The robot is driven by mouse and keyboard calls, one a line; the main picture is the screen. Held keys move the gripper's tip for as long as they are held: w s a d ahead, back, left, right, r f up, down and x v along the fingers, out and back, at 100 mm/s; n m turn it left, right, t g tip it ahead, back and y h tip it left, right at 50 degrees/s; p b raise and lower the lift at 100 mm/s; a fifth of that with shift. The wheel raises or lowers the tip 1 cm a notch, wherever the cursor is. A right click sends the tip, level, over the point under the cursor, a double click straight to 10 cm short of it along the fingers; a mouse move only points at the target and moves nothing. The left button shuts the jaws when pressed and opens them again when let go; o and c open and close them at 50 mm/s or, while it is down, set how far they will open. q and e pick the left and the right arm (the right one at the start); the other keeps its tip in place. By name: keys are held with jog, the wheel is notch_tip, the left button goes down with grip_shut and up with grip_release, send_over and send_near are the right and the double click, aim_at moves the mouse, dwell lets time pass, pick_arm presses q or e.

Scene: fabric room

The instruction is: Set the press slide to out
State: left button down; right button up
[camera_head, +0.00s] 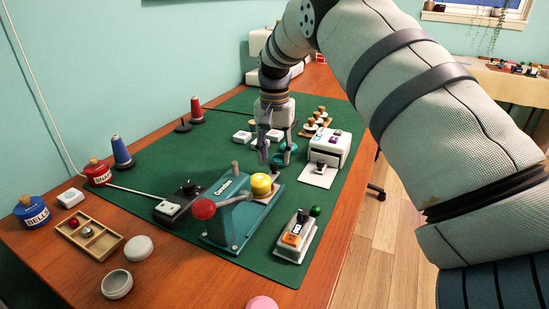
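The teal press (228,232) stands on the green mat, with a grey lever ending in a red ball (203,209). A round yellow part (261,184) sits at its far right end; I cannot tell which part is the slide or how it is set. My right gripper (275,156) hangs fingers down just beyond the yellow part. Its two fingers are apart, and I see nothing held between them. A teal ring-shaped piece (281,158) shows partly behind the fingers. My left gripper is not in view.
A black box with a knob (187,190) stands left of the press, and a small white device with buttons (296,238) right of it. A white box (330,146) stands farther right. A wooden tray (75,247) lies left. The mat's far left is mostly clear.

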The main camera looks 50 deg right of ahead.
notch_tip(320, 180, up, 11)
jog(key=shift+f, duration=0.15)
jog(key=shift+s+f, duration=0.1)
